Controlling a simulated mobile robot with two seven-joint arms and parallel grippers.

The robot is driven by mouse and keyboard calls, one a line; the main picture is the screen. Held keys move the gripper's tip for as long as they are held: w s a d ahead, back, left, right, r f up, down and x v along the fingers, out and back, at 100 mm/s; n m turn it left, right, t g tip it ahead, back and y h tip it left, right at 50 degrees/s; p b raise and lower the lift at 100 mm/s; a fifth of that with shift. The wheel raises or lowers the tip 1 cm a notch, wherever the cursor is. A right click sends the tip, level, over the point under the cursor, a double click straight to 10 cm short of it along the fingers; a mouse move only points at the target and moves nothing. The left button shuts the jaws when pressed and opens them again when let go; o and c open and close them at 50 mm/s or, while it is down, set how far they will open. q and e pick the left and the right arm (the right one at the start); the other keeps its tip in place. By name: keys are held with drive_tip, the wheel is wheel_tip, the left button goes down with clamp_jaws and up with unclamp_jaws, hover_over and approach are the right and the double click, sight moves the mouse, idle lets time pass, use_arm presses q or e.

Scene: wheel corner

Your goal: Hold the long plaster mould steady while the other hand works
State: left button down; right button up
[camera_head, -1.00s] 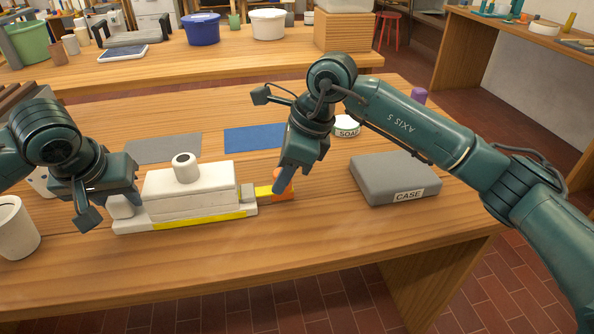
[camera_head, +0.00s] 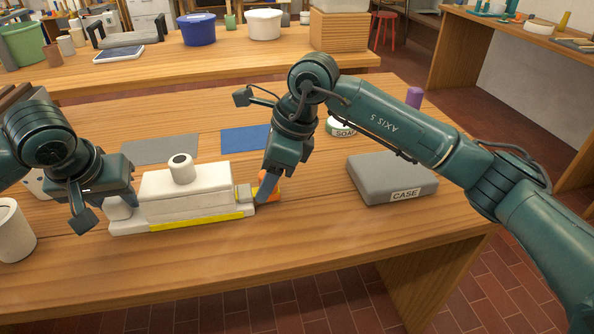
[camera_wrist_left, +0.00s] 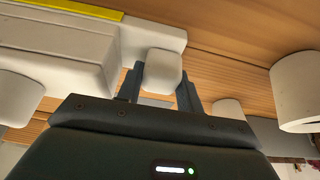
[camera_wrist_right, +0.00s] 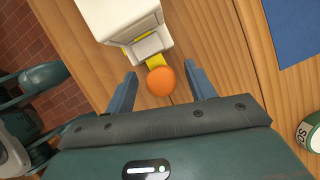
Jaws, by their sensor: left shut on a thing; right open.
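The long plaster mould (camera_head: 185,190) is a white block on a long base with a yellow stripe along its front and a round white cup-like part (camera_head: 180,167) on top. My left gripper (camera_wrist_left: 160,85) is shut on the rounded white knob (camera_wrist_left: 162,66) at the mould's left end. At the right end, an orange knob (camera_wrist_right: 161,81) on a short yellow strip (camera_wrist_right: 154,60) sticks out of the mould. My right gripper (camera_wrist_right: 160,85) is open, with its fingers on either side of the orange knob and gaps on both sides. In the head view its finger partly hides that knob.
A grey case (camera_head: 392,178) lies to the right and a soap tub (camera_head: 340,127) stands behind it. A blue mat (camera_head: 245,138) and a grey mat (camera_head: 160,149) lie behind the mould. A white cup (camera_head: 14,232) stands at the left. The front of the table is clear.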

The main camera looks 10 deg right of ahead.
use_arm(q)
drive_tip(key=shift+s+f, duration=0.2)
drive_tip(key=shift+f, duration=0.2)
use_arm(e)
drive_tip(key=v, duration=2.3)
drive_tip(key=shift+s+r, duration=0.2)
use_arm(q)
drive_tip(key=c, duration=0.8)
unclamp_jaws()
drive_tip(key=shift+w+r, duration=0.1)
drive_tip(key=shift+c, duration=0.2)
drive_tip(key=shift+w+r, duration=0.1)
drive_tip(key=shift+r, duration=0.1)
use_arm(e)
drive_tip(key=shift+w, duration=0.1)
